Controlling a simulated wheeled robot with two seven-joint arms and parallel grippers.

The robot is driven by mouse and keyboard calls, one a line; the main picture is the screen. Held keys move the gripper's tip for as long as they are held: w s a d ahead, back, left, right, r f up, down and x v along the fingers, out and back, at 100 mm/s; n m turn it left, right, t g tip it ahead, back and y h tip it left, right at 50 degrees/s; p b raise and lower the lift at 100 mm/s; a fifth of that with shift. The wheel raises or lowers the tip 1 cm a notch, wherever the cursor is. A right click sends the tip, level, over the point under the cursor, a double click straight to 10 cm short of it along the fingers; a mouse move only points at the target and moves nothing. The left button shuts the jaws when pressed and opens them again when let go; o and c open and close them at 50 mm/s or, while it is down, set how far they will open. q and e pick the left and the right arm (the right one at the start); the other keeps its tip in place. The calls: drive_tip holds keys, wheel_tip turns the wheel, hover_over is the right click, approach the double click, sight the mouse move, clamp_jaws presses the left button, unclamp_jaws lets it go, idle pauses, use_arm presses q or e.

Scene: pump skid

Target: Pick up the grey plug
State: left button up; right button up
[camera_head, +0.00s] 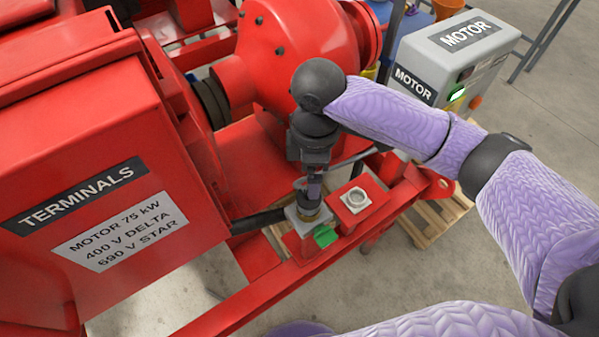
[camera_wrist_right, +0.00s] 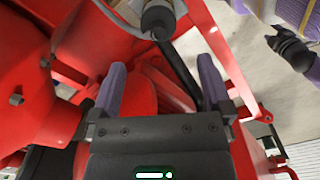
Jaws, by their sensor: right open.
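My right gripper (camera_head: 312,188) points down over a grey socket box (camera_head: 306,232) on the red skid rail in the head view. A round grey plug-like part (camera_head: 309,212) sits at this box, just below the fingers and partly hidden by them. In the right wrist view the open purple fingers of the gripper (camera_wrist_right: 162,66) have a clear gap between them.
A green tab (camera_head: 325,236) is on the box's front. The red terminals box (camera_head: 110,200) is at left, the red pump housing (camera_head: 295,45) behind. A grey motor control box (camera_head: 455,60) is at back right.

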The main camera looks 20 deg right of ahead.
sight(309, 201)
wheel_tip(309, 201, down, 10)
drive_tip(key=b, duration=0.5)
drive_tip(key=shift+w+a, duration=0.1)
drive_tip(key=shift+r, duration=0.1)
drive_tip(key=shift+c, duration=0.7)
clamp_jaws()
use_arm(q)
drive_tip(key=shift+g, duration=0.4)
drive_tip(key=s+f, duration=0.1)
drive_tip(key=a+f, duration=0.1)
drive_tip(key=f, duration=0.1)
drive_tip(key=s+a+f, duration=0.1)
drive_tip(key=f, duration=0.1)
drive_tip(key=shift+s+a, duration=0.1)
drive_tip(key=shift+s, duration=0.2)
